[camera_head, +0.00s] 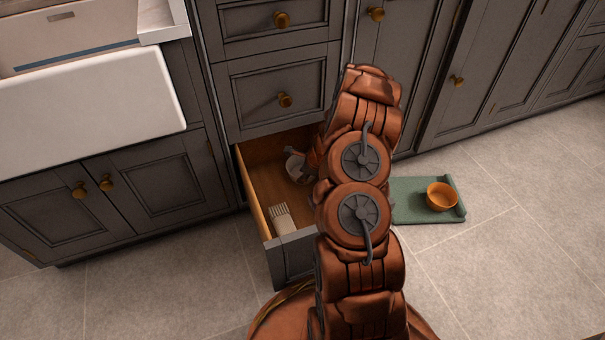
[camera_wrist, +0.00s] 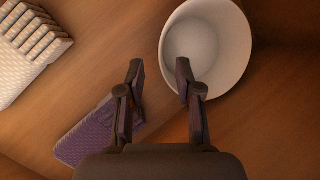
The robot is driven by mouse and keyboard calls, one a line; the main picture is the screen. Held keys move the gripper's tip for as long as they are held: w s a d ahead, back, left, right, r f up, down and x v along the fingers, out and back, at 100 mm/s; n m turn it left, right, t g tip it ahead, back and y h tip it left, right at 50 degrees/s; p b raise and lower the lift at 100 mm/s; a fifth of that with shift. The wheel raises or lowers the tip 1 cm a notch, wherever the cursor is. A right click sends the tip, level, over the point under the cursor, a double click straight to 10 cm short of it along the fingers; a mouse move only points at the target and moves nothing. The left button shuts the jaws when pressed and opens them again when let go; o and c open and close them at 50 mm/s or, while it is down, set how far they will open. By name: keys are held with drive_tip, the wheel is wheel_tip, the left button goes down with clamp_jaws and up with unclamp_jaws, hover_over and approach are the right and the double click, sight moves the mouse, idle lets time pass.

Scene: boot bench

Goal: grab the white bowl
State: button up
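The white bowl (camera_wrist: 228,62) lies in the open wooden drawer and shows at the upper right of the wrist view, its open mouth facing the camera. My gripper (camera_wrist: 159,70) is open, with a gap between its fingers. The right finger overlaps the bowl's left part and the left finger is outside it, so the bowl's left rim lies between them in the picture. I cannot tell whether either finger touches it.
A white ridged object (camera_wrist: 32,42) lies in the drawer, also seen in the head view (camera_head: 282,219). A purple textured item (camera_wrist: 88,140) lies by the left finger. The drawer's left wall (camera_head: 253,195) is close by. An orange bowl (camera_head: 441,196) sits on a green tray (camera_head: 408,202) on the floor.

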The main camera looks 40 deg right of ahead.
drive_tip(key=b+x, duration=0.2)
drive_tip(key=x, duration=0.3)
drive_tip(key=shift+w+r, duration=0.15)
clamp_jaws()
idle(0.4)
